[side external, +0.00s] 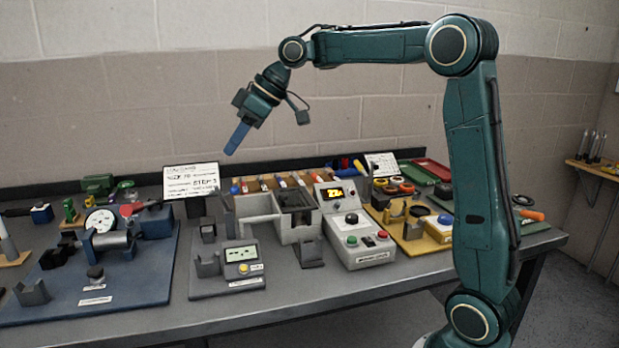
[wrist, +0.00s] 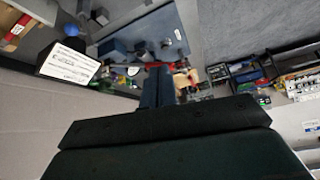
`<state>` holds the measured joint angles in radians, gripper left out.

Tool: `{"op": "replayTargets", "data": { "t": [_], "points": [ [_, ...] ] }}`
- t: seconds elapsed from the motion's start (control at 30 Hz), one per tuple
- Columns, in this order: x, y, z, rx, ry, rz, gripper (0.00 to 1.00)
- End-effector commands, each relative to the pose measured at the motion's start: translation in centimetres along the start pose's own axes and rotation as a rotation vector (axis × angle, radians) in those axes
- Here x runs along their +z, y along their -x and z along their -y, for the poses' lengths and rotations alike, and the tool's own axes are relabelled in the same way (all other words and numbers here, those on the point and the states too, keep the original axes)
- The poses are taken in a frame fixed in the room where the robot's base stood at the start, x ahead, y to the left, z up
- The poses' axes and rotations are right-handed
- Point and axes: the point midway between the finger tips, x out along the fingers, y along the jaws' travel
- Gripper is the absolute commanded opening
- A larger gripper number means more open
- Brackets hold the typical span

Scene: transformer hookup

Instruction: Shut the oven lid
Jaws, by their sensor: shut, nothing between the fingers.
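My gripper (side external: 235,140) is shut and empty, with its blue fingers pointing down and to the left, high above the bench. It also shows in the wrist view (wrist: 158,88), where the fingers are together. What looks like the oven is a light grey box (side external: 303,236) in the middle of the bench, below and to the right of my gripper. A dark, ribbed part (side external: 295,198) sits at its top right, and its left part looks open. I cannot tell for sure which piece is the lid or how it stands. My gripper touches nothing.
A control box (side external: 352,235) with buttons and a lit display stands right of the grey box. A meter fixture (side external: 240,262) stands front left. A blue board (side external: 150,285) lies at left. A white sign (side external: 191,180) stands behind. The air around my gripper is clear.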

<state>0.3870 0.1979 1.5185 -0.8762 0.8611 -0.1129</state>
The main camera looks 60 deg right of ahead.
Motion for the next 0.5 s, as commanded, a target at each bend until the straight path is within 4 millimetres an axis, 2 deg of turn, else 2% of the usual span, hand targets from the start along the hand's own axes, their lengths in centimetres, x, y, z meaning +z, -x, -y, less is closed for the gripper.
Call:
{"op": "replayTargets", "data": {
  "t": [0.5],
  "points": [
    [1.9, 1.9, 5.1, 0.063, -0.092, 0.025, 0.00]
  ]
}}
